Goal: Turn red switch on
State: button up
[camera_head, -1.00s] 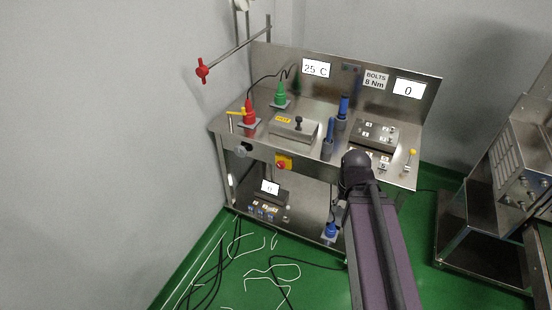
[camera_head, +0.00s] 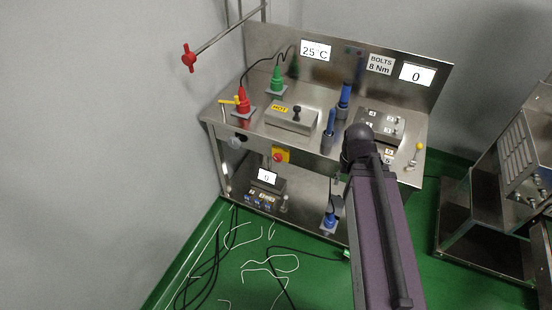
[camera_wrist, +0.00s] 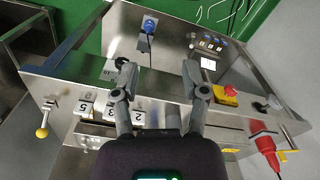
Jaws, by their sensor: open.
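The red switch (camera_head: 280,156) is a round red knob on a yellow plate, on the front edge of the steel bench (camera_head: 213,120). It also shows in the wrist view (camera_wrist: 231,91), to the right of my gripper (camera_wrist: 156,68). My gripper is open and empty, its two fingers apart in front of the bench. It does not touch the switch. In the head view my arm hides the gripper. The exact angle of the knob is too small to tell.
Red (camera_head: 242,101) and green (camera_head: 277,80) plugs, a HOT-labelled box (camera_head: 291,119) and blue-handled tools (camera_head: 345,95) stand on the bench. A red handle (camera_head: 188,58) sits on a wall pipe at left. Loose cables lie on the green floor (camera_head: 245,275).

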jog(key=o, duration=0.5)
jog(key=shift+d+f, duration=0.1)
jog(key=shift+d, duration=0.1)
jog(key=n+t+h+b, duration=0.6)
jog(key=n+t+b, duration=1.1)
jog(key=n+b, duration=1.75)
send_near(277, 160)
jog(key=s+a+m+b, duration=0.2)
jog(key=s+m+b, duration=0.1)
jog(key=m+b, duration=0.3)
jog(key=shift+d+n, duration=0.2)
jog(key=shift+n, duration=0.05)
jog(key=shift+w, duration=0.15)
jog(key=x, duration=1.3)
jog(key=shift+w+d+f, duration=0.1)
jog(key=shift+w+d, duration=0.2)
